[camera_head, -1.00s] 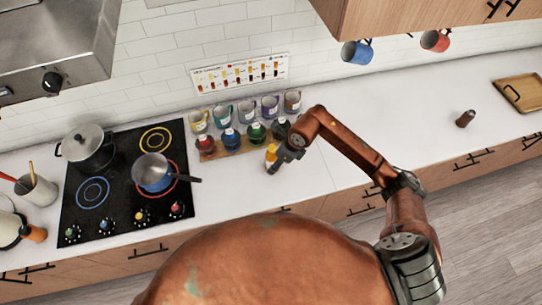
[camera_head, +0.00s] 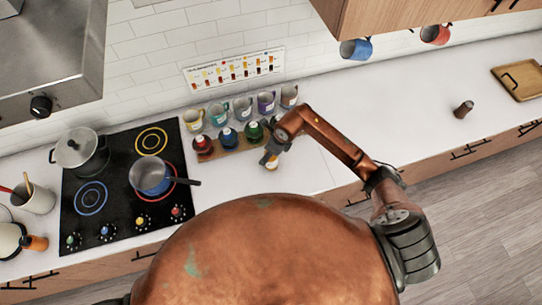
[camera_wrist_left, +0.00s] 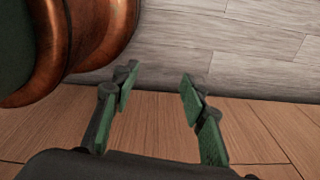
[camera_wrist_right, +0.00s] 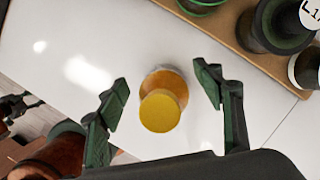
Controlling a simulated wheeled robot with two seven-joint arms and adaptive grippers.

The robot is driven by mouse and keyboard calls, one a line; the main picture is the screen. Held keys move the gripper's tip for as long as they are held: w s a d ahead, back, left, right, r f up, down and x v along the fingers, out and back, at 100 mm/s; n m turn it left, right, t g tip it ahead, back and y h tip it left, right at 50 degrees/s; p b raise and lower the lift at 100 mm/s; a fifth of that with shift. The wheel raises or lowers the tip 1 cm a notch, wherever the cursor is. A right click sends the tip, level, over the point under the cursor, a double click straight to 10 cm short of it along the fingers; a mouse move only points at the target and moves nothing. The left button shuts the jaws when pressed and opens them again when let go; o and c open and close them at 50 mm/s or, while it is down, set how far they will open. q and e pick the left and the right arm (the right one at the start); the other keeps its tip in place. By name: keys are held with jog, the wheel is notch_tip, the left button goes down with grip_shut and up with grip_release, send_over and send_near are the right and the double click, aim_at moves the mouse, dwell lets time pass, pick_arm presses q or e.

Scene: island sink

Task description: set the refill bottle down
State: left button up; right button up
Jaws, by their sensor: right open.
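The refill bottle (camera_wrist_right: 160,108), orange with a yellow top, stands upright on the white counter (camera_wrist_right: 120,30) in the right wrist view. In the head view the bottle (camera_head: 269,163) stands in front of the wooden rack, partly hidden by my gripper. My right gripper (camera_wrist_right: 164,90) is open, its two fingers apart on either side of the bottle with gaps showing. In the head view the right gripper (camera_head: 274,148) is just above the bottle. My left gripper (camera_wrist_left: 155,85) is open and empty over the floor, against a wooden cabinet front.
A wooden rack (camera_head: 228,150) with several dark bottles stands behind the refill bottle, with several mugs (camera_head: 243,107) behind it. A cooktop (camera_head: 118,200) with a blue saucepan (camera_head: 151,176) is to the left. The counter to the right is mostly clear.

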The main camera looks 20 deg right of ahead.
jog(key=shift+x, duration=0.75)
jog(key=shift+d+f, duration=0.1)
jog(key=shift+c, duration=0.3)
jog(key=c, duration=0.9)
pick_arm(q)
jog(key=shift+w+r, duration=0.3)
jog(key=shift+w, duration=0.45)
pick_arm(e)
jog(key=c, duration=0.5)
pick_arm(q)
jog(key=shift+f, duration=0.1)
